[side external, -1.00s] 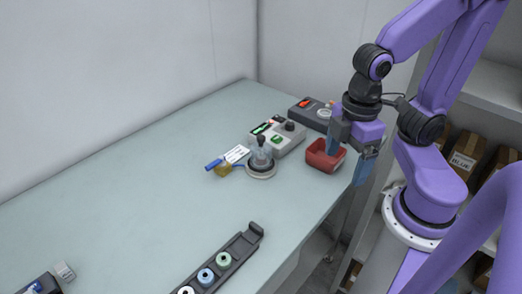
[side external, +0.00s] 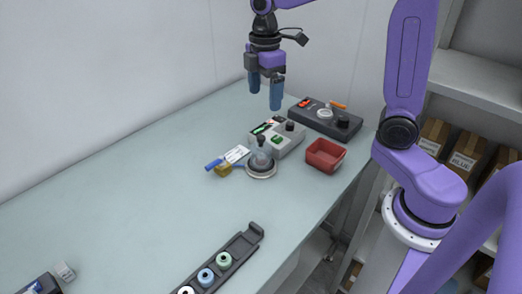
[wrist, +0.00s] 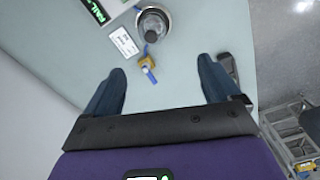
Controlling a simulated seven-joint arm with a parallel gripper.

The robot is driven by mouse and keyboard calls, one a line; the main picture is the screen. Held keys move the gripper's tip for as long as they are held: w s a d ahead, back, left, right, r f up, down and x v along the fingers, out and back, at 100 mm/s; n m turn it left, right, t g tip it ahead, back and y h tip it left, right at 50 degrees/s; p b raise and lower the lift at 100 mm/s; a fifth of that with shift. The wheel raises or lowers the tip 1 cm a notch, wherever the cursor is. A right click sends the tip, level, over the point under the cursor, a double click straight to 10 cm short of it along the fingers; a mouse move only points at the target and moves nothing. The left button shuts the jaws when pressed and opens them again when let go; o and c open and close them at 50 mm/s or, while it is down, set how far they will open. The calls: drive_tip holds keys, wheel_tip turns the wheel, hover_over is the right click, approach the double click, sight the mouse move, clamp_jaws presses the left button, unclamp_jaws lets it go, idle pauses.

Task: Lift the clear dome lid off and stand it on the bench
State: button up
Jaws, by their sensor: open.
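The clear dome lid (side external: 262,153), with a dark knob on top, sits on a round base with a pale rim (side external: 261,171) on the bench (side external: 150,190). It also shows from above near the top of the wrist view (wrist: 153,24). My gripper (side external: 265,98) is open and empty, its blue fingers pointing down. It hangs above the bench, behind and higher than the dome and apart from it. What is under the dome is hard to make out.
A grey box with a green button (side external: 279,138) stands just behind the dome, and a dark control box (side external: 335,122) beyond it. A red bin (side external: 325,155) is right. A yellow padlock with a tag (side external: 223,169) lies left. A cap rack (side external: 225,262) is in front.

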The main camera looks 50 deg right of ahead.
sight(261, 137)
drive_tip(key=f, duration=0.7)
drive_tip(key=w+f, duration=0.1)
drive_tip(key=f, duration=0.3)
drive_tip(key=shift+d, duration=0.4)
drive_tip(key=shift+w+a+f, duration=0.1)
drive_tip(key=shift+w+f, duration=0.05)
drive_tip(key=shift+f, duration=1.45)
drive_tip(key=shift+w+f, duration=0.15)
drive_tip(key=shift+f, duration=1.4)
drive_tip(key=c, duration=1.2)
wheel_tip(261, 137, up, 9)
drive_tip(key=shift+f, duration=0.2)
drive_tip(key=shift+a+r, duration=0.15)
drive_tip(key=shift+r, duration=0.2)
drive_tip(key=shift+s+a+f+n, duration=0.6)
drive_tip(key=shift+a+f, duration=0.4)
drive_tip(key=shift+a, duration=0.6)
drive_tip(key=shift+s+a+f+n, duration=0.4)
drive_tip(key=shift+a+f+n, duration=0.5)
drive_tip(key=shift+a, duration=0.65)
drive_tip(key=shift+s+a+f+n, duration=0.55)
drive_tip(key=shift+a+f, duration=0.5)
drive_tip(key=shift+a, duration=0.55)
